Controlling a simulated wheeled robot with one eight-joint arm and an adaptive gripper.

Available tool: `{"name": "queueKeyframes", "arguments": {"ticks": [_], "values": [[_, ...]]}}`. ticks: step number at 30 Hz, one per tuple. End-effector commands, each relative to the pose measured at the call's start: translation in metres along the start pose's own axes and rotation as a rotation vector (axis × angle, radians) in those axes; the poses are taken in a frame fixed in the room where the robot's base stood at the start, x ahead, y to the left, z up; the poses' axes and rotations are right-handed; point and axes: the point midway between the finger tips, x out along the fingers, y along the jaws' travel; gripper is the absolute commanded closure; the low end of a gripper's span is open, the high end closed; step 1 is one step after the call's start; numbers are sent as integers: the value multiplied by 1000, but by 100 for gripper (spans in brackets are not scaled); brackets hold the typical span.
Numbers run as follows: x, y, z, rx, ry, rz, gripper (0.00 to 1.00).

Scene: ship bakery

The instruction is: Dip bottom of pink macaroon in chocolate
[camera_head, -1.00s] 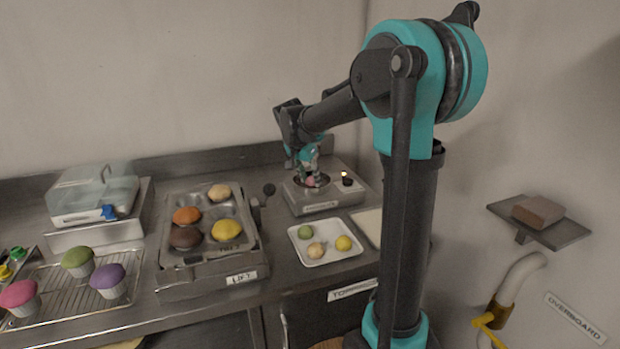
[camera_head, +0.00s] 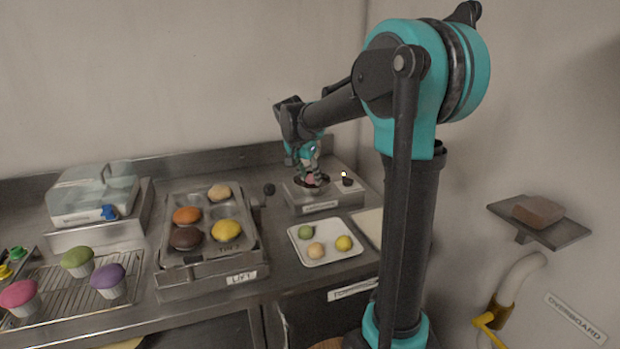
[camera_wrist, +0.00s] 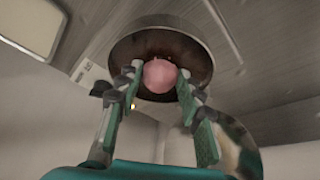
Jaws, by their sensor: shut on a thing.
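My gripper (camera_wrist: 159,82) is shut on the pink macaroon (camera_wrist: 159,76), which shows between the fingertips in the wrist view. The macaroon is over or inside the round metal pot (camera_wrist: 150,32), whose inner wall is dark brown. The macaroon's underside is hidden, so I cannot tell whether it touches the chocolate. In the head view my gripper (camera_head: 310,177) points down into the pot on a small warmer (camera_head: 320,204) at the back right of the counter, and the macaroon is a small pink spot there.
A white tray (camera_head: 318,258) with green, tan and yellow macaroons lies in front of the warmer. A muffin tin (camera_head: 262,240) on a lift stand, a clear-lidded box (camera_head: 120,190) and a wire rack (camera_head: 60,300) of cupcakes stand left. Walls close in behind and right.

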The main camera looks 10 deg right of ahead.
Motion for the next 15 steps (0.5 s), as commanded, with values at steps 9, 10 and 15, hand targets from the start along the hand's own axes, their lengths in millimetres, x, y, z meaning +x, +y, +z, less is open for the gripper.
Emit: {"name": "queueKeyframes", "arguments": {"ticks": [9,10,15], "values": [[-11,0,-4,0,0,0,77],[-12,0,-5,0,0,0,77],[-18,0,-8,0,0,0,77]]}}
